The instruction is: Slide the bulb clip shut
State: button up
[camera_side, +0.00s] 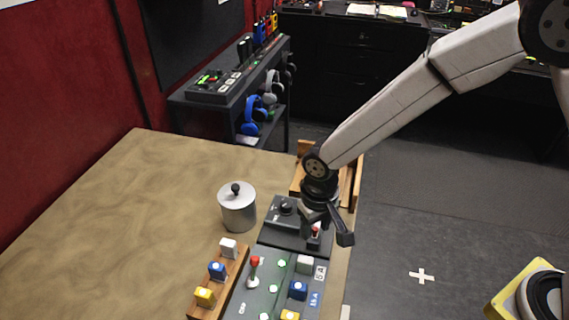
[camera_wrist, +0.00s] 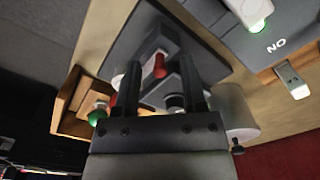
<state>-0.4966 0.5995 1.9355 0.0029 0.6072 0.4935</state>
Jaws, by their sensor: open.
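A dark grey unit (camera_side: 290,236) with a round black knob stands at the far end of the button panel, and it also shows in the wrist view (camera_wrist: 125,48). A small red piece (camera_side: 315,231) sits on its right part; in the wrist view the red piece (camera_wrist: 160,66) shows between my fingers. I cannot tell for sure which part is the bulb clip. My gripper (camera_side: 329,226) is low over the unit's right side, open, with one finger on either side of the red piece in the wrist view (camera_wrist: 160,72). I cannot tell whether they touch it.
The button panel (camera_side: 258,301) has a red-topped lever (camera_side: 254,268) and several coloured buttons. A wooden rack (camera_side: 207,308) with coloured blocks and a lidded metal pot (camera_side: 238,212) stand left. A wooden tray (camera_side: 345,187) is behind my gripper. The table's left is clear.

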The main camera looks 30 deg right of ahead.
grip_shut()
dwell(1.5)
